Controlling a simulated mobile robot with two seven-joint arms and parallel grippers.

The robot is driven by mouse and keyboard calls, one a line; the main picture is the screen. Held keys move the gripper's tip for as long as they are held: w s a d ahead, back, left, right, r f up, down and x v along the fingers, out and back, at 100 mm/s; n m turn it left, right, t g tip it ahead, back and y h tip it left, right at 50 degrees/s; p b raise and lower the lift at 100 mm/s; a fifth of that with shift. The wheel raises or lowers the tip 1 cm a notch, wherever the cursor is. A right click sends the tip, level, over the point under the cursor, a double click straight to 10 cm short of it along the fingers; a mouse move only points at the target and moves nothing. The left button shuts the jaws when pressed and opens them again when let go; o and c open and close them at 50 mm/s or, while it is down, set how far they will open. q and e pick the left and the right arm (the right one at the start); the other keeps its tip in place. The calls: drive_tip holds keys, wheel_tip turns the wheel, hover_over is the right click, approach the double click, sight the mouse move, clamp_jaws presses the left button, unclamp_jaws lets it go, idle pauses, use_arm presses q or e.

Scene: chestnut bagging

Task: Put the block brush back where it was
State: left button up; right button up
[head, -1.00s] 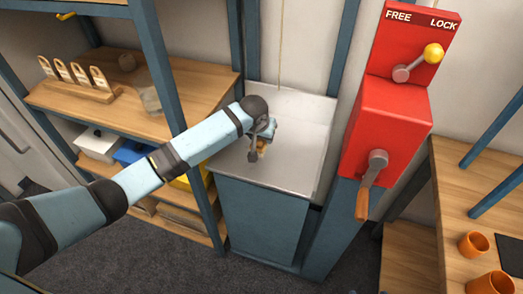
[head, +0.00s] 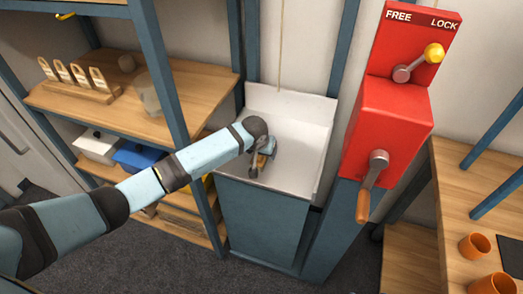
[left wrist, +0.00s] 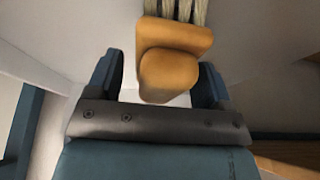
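The block brush (left wrist: 172,50) has an orange-tan wooden body and pale bristles. In the left wrist view its handle end points toward my palm, between the two dark fingers, and its bristles point away at the top. My left gripper (head: 264,156) is over the white-topped blue cabinet (head: 297,165) in the head view, shut on the brush. Only a small tan bit of the brush shows there, close to the top surface; I cannot tell whether it touches. My right gripper is not in view.
A wooden shelf (head: 205,82) on blue posts stands left of the cabinet. A red box (head: 388,130) with FREE/LOCK lever and crank is at the right. A cord (head: 281,50) hangs behind the cabinet. Orange cups (head: 474,245) stand on a right-hand table.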

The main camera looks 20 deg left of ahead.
use_arm(q)
drive_tip(key=shift+r, duration=0.1)
drive_tip(key=p+v, duration=0.1)
drive_tip(key=v, duration=1)
drive_tip(key=shift+s+r, duration=0.15)
drive_tip(key=shift+r, duration=0.25)
drive_tip(key=s+d+f+m+t+h, duration=0.2)
drive_tip(key=s+d+f+h, duration=0.25)
drive_tip(key=s+f, duration=0.7)
drive_tip(key=s+a+f+t, duration=0.2)
drive_tip(key=s, duration=0.7)
drive_tip(key=s+a+f+t+y, duration=0.1)
drive_tip(key=s+a+f+t, duration=0.1)
drive_tip(key=s, duration=0.7)
drive_tip(key=shift+s, duration=0.3)
drive_tip(key=shift+f+y, duration=0.1)
drive_tip(key=shift+y, duration=0.15)
